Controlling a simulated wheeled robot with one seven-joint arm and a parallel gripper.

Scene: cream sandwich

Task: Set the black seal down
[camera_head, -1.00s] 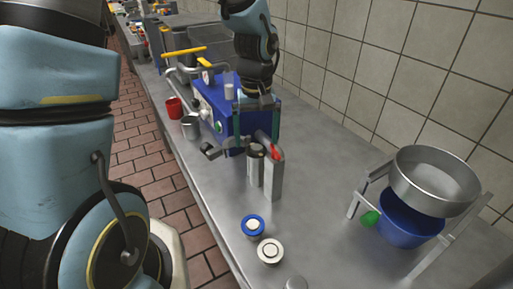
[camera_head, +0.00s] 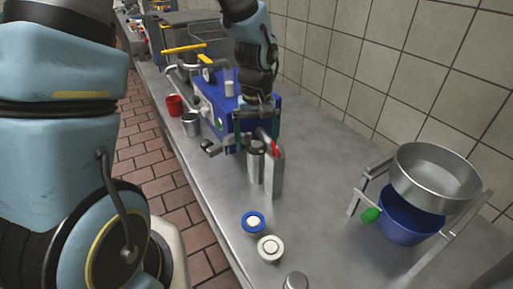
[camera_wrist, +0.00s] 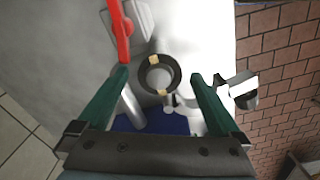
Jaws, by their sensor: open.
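A black ring, which looks like the black seal (camera_wrist: 143,80), shows with two tan marks on it in the wrist view, beyond my fingertips and between their lines. In the head view a silver cylinder with a dark top (camera_head: 256,164) stands below my gripper (camera_head: 257,138); I cannot tell whether the ring is that top or rests on it. My gripper also shows in the wrist view (camera_wrist: 159,76), its two green fingers spread apart with nothing clamped between them. The gap between the fingers and the ring is hard to judge.
A blue machine (camera_head: 223,106) is behind my gripper. A tall box with a red lever (camera_head: 275,171) stands close beside the cylinder. Blue-rimmed (camera_head: 245,222) and white (camera_head: 271,257) round pieces lie nearer.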

